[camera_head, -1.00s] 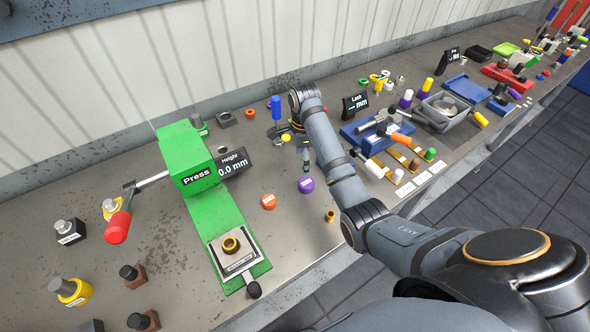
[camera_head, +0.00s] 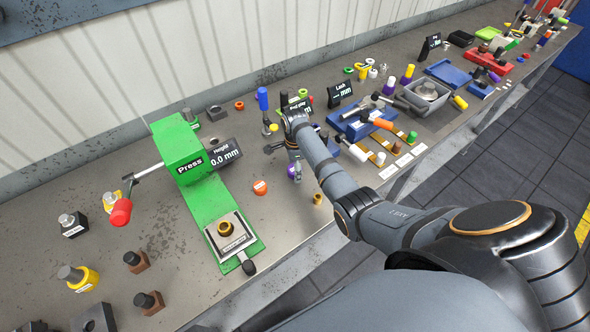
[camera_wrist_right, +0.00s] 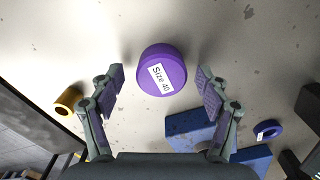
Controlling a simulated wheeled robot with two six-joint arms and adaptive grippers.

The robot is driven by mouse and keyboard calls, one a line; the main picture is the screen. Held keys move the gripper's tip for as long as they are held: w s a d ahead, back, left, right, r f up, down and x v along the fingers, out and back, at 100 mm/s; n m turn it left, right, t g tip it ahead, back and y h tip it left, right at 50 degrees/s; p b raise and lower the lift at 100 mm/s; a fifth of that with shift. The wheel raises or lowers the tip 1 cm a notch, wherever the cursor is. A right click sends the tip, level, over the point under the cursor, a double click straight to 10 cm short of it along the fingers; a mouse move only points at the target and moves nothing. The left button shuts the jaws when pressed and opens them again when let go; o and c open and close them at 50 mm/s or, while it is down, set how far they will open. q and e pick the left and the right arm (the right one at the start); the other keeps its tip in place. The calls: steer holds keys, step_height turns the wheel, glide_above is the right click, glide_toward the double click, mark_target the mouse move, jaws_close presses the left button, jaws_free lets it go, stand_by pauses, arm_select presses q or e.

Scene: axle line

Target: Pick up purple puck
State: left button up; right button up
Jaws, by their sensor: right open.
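The purple puck (camera_wrist_right: 162,68) sits on the bench in the right wrist view, with a white label reading "Size 40". It lies between and just beyond the fingertips of my right gripper (camera_wrist_right: 161,82), which is open and touches neither side of it as far as I can see. In the head view the purple puck (camera_head: 291,171) is mostly hidden behind my right gripper (camera_head: 296,170), which points down over it. My left gripper is not in view.
A brass bushing (camera_wrist_right: 68,101) and a blue fixture (camera_wrist_right: 190,128) flank the gripper. The green press (camera_head: 181,150) stands to the left, with an orange puck (camera_head: 260,187) between. A blue tray (camera_head: 352,124) with tools lies to the right.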

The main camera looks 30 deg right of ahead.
steer(key=shift+w, duration=0.1)
steer(key=c, duration=1.5)
steer(key=shift+o, duration=0.2)
steer(key=shift+r, duration=0.25)
step_height(320, 180, up, 2)
steer(key=shift+w+r, duration=0.1)
steer(key=shift+r, duration=0.1)
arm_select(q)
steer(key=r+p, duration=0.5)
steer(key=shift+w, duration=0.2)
arm_select(e)
steer(key=s+a+r, duration=0.7)
steer(key=s+r, duration=0.3)
steer(key=s, duration=0.2)
steer(key=shift+a, duration=0.3)
